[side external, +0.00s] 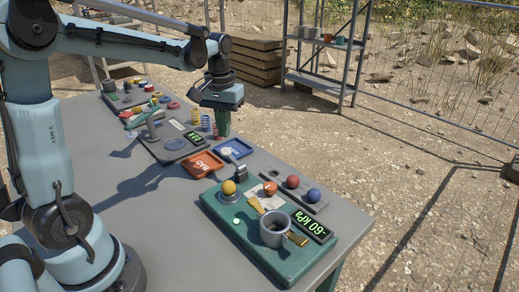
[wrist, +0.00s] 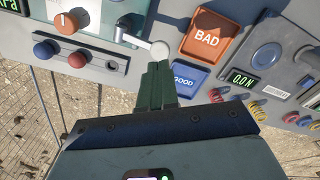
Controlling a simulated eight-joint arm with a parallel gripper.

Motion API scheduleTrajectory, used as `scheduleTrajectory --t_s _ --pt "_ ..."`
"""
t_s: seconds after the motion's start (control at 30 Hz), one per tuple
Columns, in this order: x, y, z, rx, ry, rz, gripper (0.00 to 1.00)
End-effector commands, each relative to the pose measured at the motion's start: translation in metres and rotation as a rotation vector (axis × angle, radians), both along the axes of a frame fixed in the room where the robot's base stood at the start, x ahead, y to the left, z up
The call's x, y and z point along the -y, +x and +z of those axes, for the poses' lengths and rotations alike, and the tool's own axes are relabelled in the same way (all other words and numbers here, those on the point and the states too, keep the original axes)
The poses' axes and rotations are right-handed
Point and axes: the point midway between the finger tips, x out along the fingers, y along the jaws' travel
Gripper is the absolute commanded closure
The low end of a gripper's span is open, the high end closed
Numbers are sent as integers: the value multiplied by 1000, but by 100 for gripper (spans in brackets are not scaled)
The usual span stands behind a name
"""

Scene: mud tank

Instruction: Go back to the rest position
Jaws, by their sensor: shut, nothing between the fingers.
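My gripper (side external: 223,128) is above the far side of the grey table in the side external view, pointing down, with its green fingers together. In the wrist view my gripper (wrist: 160,68) shows its two fingers side by side with nothing between them. The fingertips appear near the blue GOOD tray (wrist: 185,78) and a grey lever with a pale round knob (wrist: 159,50). The side external view shows the GOOD tray (side external: 235,149) just in front of the gripper. I cannot tell the exact height of the fingertips over the table.
An orange BAD tray (side external: 202,164) lies beside the blue one. Coloured springs (side external: 205,123) stand close to the gripper. A wire fence and shelf (side external: 325,75) are behind.

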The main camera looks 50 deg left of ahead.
Motion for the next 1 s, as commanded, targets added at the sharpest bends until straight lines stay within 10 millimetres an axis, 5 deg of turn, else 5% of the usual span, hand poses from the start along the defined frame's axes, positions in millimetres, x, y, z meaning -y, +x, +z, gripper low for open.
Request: scheduleTrajectory --t_s 0.8,1.0 --pt "0 0 3 1 0 -1 100" --pt "15 -9 10 59 17 -55 100"
